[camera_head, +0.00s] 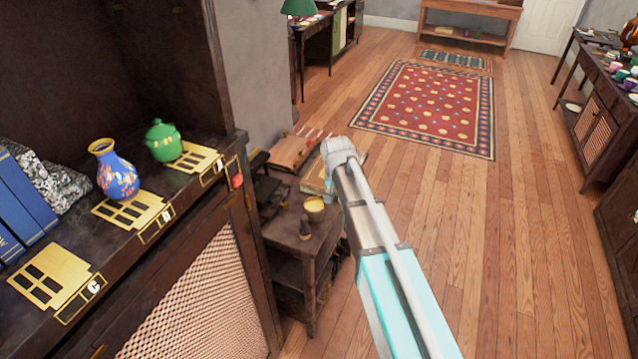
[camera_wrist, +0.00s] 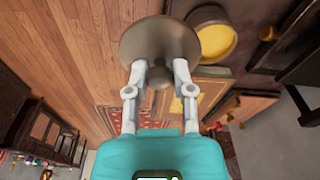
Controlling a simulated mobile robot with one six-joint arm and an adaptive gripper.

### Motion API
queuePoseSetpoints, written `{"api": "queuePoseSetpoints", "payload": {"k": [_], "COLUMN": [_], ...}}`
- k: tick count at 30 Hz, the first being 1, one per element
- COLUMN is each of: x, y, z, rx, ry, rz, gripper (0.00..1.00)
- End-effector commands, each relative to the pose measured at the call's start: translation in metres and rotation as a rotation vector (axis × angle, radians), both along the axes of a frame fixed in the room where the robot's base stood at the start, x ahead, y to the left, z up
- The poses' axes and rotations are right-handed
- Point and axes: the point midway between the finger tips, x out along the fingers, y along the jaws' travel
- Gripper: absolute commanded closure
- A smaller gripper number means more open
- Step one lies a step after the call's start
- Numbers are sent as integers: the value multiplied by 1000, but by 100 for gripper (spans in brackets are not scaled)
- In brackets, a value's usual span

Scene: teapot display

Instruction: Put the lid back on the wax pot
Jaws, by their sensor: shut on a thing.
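The wax pot (camera_head: 315,208) stands open on a small dark wooden table, its yellow wax showing. It also shows in the wrist view (camera_wrist: 214,40), at the upper right. My gripper (camera_wrist: 160,72) is shut on the knob of a round, dark brown lid (camera_wrist: 160,40), one finger on each side. In the wrist view the lid is beside the pot, left of it, and overlaps the left edge of its rim. I cannot tell how high the lid is above the table. In the head view my arm hides the lid and gripper.
A dark cabinet at the left holds a blue vase (camera_head: 117,172) and a green lidded jar (camera_head: 163,142). Open wooden floor (camera_head: 470,240) lies to the right.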

Motion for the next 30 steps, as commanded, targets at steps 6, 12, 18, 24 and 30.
{"api": "queuePoseSetpoints", "payload": {"k": [6,12,18,24,30], "x": [36,53,57,57,57], "y": [39,62,70,70,69], "z": [-2,-2,-2,-2,-3], "rx": [0,0,0,0,0], "ry": [0,0,0,0,0], "rz": [-6,-13,-18,-18,-18], "gripper": [100,100,100,100,100]}}
